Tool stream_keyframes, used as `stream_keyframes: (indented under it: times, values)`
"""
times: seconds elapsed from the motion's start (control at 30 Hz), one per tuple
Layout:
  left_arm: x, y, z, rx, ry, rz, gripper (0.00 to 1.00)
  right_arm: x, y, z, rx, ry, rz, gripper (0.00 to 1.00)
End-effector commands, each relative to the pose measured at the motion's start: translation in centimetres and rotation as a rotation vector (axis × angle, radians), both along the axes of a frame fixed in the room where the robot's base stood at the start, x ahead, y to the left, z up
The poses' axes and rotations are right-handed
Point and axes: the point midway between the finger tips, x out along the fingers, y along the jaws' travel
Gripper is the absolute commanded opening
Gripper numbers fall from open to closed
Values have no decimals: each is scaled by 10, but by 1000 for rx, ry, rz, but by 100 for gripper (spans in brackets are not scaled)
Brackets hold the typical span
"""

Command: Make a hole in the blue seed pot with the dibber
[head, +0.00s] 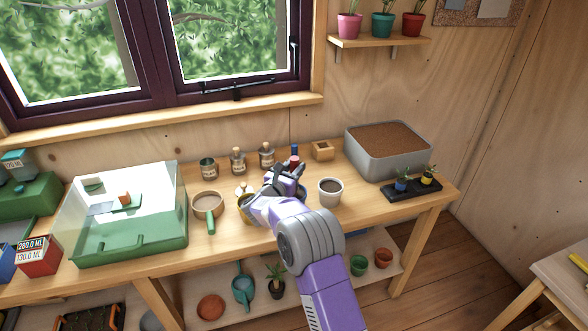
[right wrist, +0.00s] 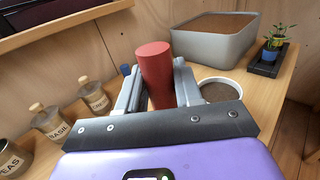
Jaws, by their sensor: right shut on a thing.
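My right gripper (head: 284,176) is over the middle of the bench, shut on the red dibber (right wrist: 156,72). The dibber stands roughly upright between the fingers (right wrist: 158,92) in the right wrist view. Its red top also shows above the gripper in the head view (head: 294,160), and its lower end is hidden. A blue pot (head: 301,191) shows just a sliver beside the gripper in the head view, mostly covered by it. I cannot tell whether the dibber touches the soil. My left gripper is not in view.
Behind are labelled jars (head: 238,162) and a small blue object (head: 295,149). A grey soil tub (head: 385,160) and black seedling tray (head: 411,190) stand right.

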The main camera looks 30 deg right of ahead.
Motion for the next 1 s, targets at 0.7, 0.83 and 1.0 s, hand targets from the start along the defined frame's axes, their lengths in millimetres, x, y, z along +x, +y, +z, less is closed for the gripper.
stream_keyframes:
  times: [0.7,0.83,1.0]
  values:
    - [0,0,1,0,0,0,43,0,0,19,4,3,0,4]
    - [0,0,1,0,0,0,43,0,0,30,4,3,0,4]
    - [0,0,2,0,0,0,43,0,0,44,3,2,1,4]
